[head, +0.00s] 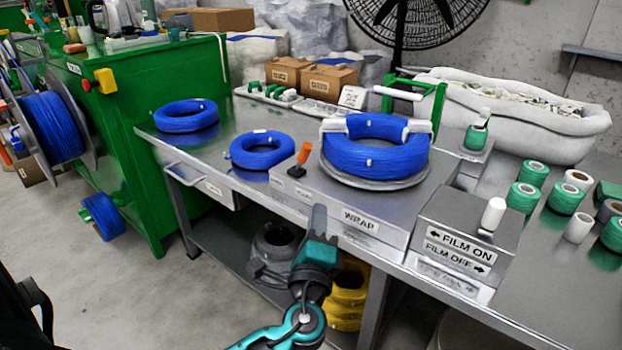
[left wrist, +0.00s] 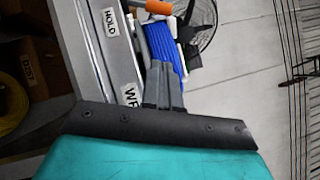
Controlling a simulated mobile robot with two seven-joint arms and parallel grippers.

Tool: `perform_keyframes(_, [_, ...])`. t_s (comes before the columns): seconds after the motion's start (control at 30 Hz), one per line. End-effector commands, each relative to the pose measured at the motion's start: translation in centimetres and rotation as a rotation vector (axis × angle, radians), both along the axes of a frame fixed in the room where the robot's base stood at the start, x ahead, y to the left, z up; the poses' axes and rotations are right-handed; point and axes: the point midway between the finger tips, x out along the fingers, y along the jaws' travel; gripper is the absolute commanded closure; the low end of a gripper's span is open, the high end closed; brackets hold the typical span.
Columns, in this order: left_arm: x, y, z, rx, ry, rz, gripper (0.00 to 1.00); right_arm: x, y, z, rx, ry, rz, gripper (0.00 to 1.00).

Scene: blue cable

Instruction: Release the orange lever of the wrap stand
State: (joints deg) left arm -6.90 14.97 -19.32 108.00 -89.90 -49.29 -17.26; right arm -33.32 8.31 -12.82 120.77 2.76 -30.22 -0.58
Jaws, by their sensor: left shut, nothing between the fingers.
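The orange lever (head: 304,153) stands up, leaning slightly right, from a black base at the left end of the wrap stand (head: 368,222). Its orange grip also shows at the top of the left wrist view (left wrist: 158,7). A blue cable coil (head: 374,152) with white wraps sits on the stand's round plate. My left gripper (head: 318,210) is shut and empty, in front of the stand, below the lever and apart from it. Its closed fingers (left wrist: 163,85) point toward the stand in the left wrist view. My right gripper is out of view.
Two blue coils (head: 260,150) (head: 186,115) lie on the bench left of the stand. A film switch box (head: 465,232) with a white knob stands to the right. Green film rolls (head: 523,197) are further right. Yellow coils (head: 347,295) lie under the bench.

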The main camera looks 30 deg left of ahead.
Motion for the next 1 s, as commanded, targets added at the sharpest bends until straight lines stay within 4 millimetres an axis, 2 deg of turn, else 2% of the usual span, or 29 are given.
perform_keyframes(0.33, [0.1, 0.0, 0.2, 0.007, -0.003, 0.002, 1.00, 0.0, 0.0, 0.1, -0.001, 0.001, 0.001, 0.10])
perform_keyframes(0.47, [0.8, 0.4, 0.4, 0.007, -0.003, 0.003, 1.00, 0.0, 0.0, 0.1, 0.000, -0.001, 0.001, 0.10])
perform_keyframes(0.57, [2.1, 1.1, 0.8, 0.008, -0.005, 0.003, 1.00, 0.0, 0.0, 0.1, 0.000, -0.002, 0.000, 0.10])
perform_keyframes(0.9, [8.4, 4.3, 2.4, 0.006, -0.005, 0.003, 1.00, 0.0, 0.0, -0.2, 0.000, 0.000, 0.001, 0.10])
perform_keyframes(1.0, [9.1, 5.7, 3.0, 0.009, -0.002, 0.004, 1.00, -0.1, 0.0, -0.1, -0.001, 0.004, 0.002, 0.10])
